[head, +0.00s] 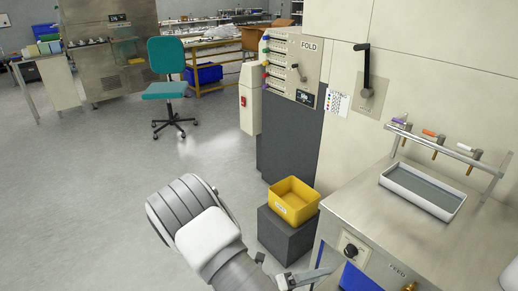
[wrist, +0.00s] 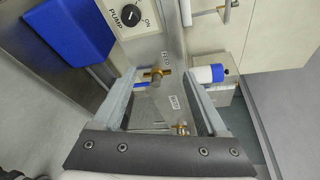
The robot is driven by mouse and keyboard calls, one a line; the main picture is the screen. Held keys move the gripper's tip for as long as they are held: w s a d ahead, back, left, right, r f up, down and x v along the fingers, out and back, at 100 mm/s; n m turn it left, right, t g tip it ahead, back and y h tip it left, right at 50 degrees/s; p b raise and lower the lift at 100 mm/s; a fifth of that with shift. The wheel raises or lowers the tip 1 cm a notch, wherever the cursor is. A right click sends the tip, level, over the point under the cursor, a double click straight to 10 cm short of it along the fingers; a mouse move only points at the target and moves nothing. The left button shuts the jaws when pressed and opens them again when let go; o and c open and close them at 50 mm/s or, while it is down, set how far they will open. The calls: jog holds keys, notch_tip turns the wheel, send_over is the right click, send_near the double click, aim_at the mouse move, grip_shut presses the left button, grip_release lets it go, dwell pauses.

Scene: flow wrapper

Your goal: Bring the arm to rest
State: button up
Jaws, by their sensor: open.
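My arm reaches up from the bottom of the head view, with its light grey and dark links in front of the floor. My gripper (head: 305,278) is at the bottom edge of that view, partly cut off, by the front of the steel-topped machine (head: 352,205). In the wrist view my gripper (wrist: 160,95) has its two fingers wide apart with nothing held between them. A brass valve (wrist: 156,75) shows beyond the gap between the fingers; I cannot tell how far away it is.
A PUMP knob (wrist: 131,15), a blue block (wrist: 68,40) and a blue-and-white bottle-like part (wrist: 210,74) are near the fingers in the wrist view. A yellow bin (head: 293,201) stands on a dark block. A tray (head: 422,190) sits on the machine. Open floor lies left.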

jog(key=s+r+n+y+p, duration=0.2)
jog(key=s+r+n+y, duration=0.2)
jog(key=r+n, duration=0.8)
jog(key=s+r+n+y+p, duration=0.2)
jog(key=s+r+n+y, duration=0.3)
jog(key=r+n, duration=0.7)
jog(key=s+r+n+y+p, duration=0.3)
jog(key=r+n+y, duration=0.3)
jog(key=r+n, duration=0.5)
notch_tip(320, 180, up, 4)
jog(key=shift+s+a+f+n, duration=0.2)
jog(key=shift+s+a+n, duration=0.2)
jog(key=shift+s, duration=0.3)
